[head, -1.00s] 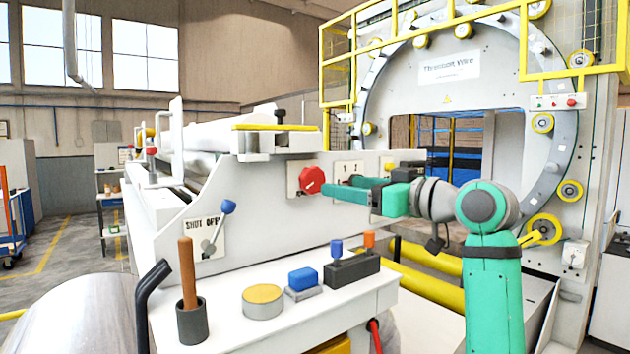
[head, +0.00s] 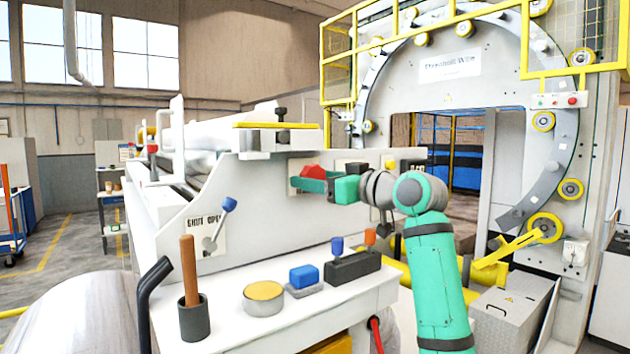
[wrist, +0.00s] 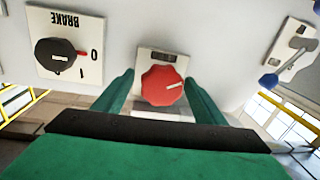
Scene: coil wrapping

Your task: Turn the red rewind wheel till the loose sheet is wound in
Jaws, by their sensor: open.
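The red rewind wheel (wrist: 161,86) is an eight-sided knob with a pale pointer line, on a light plate on the machine's white side panel. In the head view the red wheel (head: 314,172) shows partly, behind my fingers. My gripper (wrist: 160,88) is open, with one green finger on each side of the wheel in the wrist view. I cannot tell whether the fingers touch it. In the head view my gripper (head: 308,184) is at the panel. A small dark window sits on the plate above the wheel. I cannot make out the loose sheet clearly.
A black brake knob (wrist: 62,57) with 0 and 1 marks sits beside the wheel. A blue-tipped lever (head: 222,222) is on the panel's left. The shelf (head: 232,325) below holds a wooden-handled tool (head: 189,270), a yellow-topped tin (head: 263,295) and a blue block (head: 303,277).

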